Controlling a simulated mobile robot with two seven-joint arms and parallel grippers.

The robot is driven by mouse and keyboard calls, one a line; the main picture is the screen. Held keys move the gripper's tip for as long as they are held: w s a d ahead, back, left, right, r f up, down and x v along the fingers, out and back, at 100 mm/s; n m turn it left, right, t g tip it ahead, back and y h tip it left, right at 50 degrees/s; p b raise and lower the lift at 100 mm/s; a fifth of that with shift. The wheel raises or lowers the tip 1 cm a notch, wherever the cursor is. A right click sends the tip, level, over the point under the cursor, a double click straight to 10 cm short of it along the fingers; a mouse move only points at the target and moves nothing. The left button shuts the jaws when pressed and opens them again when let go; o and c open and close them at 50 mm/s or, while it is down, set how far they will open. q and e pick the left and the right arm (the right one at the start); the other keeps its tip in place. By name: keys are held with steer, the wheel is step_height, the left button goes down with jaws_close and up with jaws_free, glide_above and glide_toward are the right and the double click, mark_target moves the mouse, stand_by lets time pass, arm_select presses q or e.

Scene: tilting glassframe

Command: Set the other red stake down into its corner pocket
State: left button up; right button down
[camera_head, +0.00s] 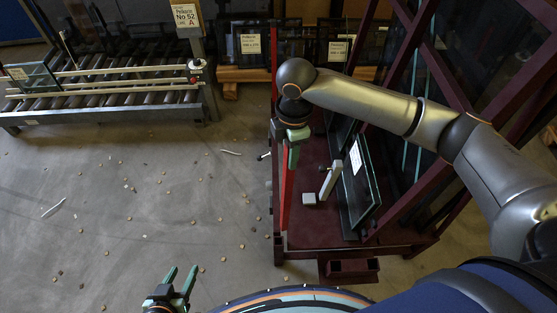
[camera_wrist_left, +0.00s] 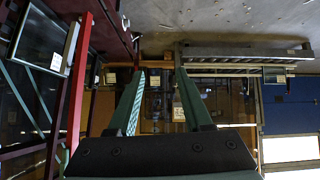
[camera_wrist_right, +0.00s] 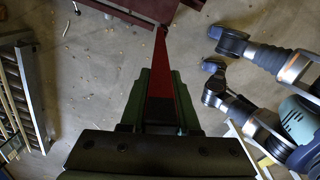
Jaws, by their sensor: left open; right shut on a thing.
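My right gripper (camera_head: 293,138) is shut on a long red stake (camera_head: 287,190), which hangs steeply down along the left edge of the dark red glass frame (camera_head: 310,229). In the right wrist view the stake (camera_wrist_right: 160,80) runs from between the fingers toward a corner of the dark red frame (camera_wrist_right: 148,8). I cannot tell whether its lower end is inside a pocket. Another red stake (camera_head: 274,48) stands upright at the frame's far left corner. My left gripper (camera_head: 180,280) is open and empty, low and left of the frame; its fingers (camera_wrist_left: 160,85) are apart.
Glass panes (camera_head: 360,185) lean on the frame, with a grey clamp (camera_head: 330,180) and block (camera_head: 309,199) beside them. A roller conveyor (camera_head: 110,88) stands at the back left. Labelled panes (camera_head: 250,45) stand behind. The floor (camera_head: 130,200) between is open, with small scattered debris.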

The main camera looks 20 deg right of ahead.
steer(key=n+p, duration=0.1)
steer(key=n, duration=0.1)
steer(key=a+n+p, duration=0.1)
steer(key=n, duration=0.2)
steer(key=shift+s+a+f+p, duration=0.15)
steer(key=shift+s+f+p, duration=0.05)
steer(key=shift+p, duration=0.1)
steer(key=n+p, duration=0.1)
steer(key=n, duration=0.2)
steer(key=s+a+f+n+p, duration=0.1)
steer(key=n, duration=0.2)
steer(key=a+f+n+p, duration=0.1)
steer(key=n+p, duration=0.1)
steer(key=n, duration=0.1)
steer(key=shift+s+n, duration=0.15)
steer(key=shift+n, duration=0.15)
